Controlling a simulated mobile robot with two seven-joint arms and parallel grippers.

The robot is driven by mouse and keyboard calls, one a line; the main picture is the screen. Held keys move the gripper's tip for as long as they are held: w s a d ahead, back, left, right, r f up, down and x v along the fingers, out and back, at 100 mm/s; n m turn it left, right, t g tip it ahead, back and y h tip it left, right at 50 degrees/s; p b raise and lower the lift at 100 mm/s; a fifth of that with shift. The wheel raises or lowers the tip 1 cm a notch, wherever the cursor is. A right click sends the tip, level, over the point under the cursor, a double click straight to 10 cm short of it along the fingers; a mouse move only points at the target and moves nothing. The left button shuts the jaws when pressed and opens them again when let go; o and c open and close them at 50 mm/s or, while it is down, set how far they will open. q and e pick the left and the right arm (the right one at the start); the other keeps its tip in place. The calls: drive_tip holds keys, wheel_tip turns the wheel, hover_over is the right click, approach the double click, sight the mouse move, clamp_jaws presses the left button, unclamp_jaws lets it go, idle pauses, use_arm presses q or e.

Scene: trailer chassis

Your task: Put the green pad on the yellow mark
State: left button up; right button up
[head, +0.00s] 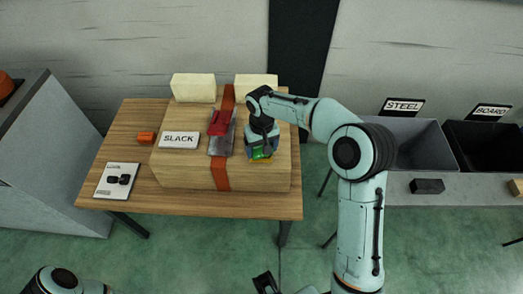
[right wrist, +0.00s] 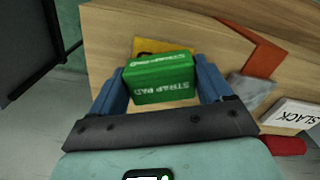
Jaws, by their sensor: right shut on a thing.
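The green pad (right wrist: 160,80), labelled "STRAP PAD", is between the two blue fingers of my right gripper (right wrist: 163,88). In the head view the pad (head: 260,154) is over the right part of the wooden crate (head: 190,174), partly covered by the gripper (head: 262,148). The yellow mark (right wrist: 150,46) shows just beyond the pad in the right wrist view, partly hidden by it. A little yellow also shows around the pad in the head view. I cannot tell whether the pad touches the crate.
An orange strap (head: 221,172) crosses the crate, with a red-handled ratchet (head: 220,125) left of the pad. A SLACK plate (head: 180,141) and two pale blocks (head: 194,87) (head: 256,80) are on or by the crate. STEEL (head: 400,140) and BOARD (head: 490,145) bins stand right.

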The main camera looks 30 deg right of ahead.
drive_tip(key=shift+f, duration=0.75)
drive_tip(key=shift+f, duration=0.15)
drive_tip(key=o, duration=1)
drive_tip(key=shift+o, duration=0.2)
drive_tip(key=shift+r, duration=0.2)
wheel_tip(320, 180, up, 12)
drive_tip(key=p, duration=0.1)
